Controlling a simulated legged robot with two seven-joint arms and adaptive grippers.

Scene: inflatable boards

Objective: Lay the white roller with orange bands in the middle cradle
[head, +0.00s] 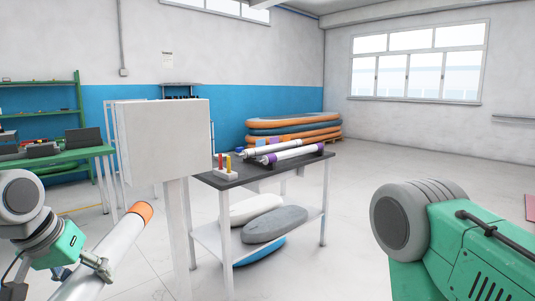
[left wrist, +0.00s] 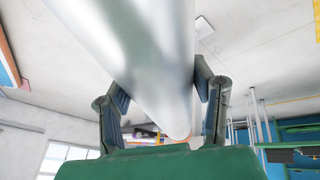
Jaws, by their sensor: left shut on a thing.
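The white roller (head: 117,247) has an orange band at its far end and points up and to the right in the head view. My left gripper (head: 99,266) is shut on it, left of and apart from the dark-topped table. In the left wrist view the roller (left wrist: 135,45) runs between the two fingers of the gripper (left wrist: 160,82). The roller's near end is cut off. On the table lie a white roller with blue ends (head: 272,146) and a white roller with purple bands (head: 292,152). The middle cradle is not clearly visible at this size. My right gripper is out of view.
The dark-topped table (head: 232,181) has a small rack with red and yellow handles (head: 226,168) at its near left. A white panel on a post (head: 166,140) stands between the held roller and the table. Floor right of the table is clear.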

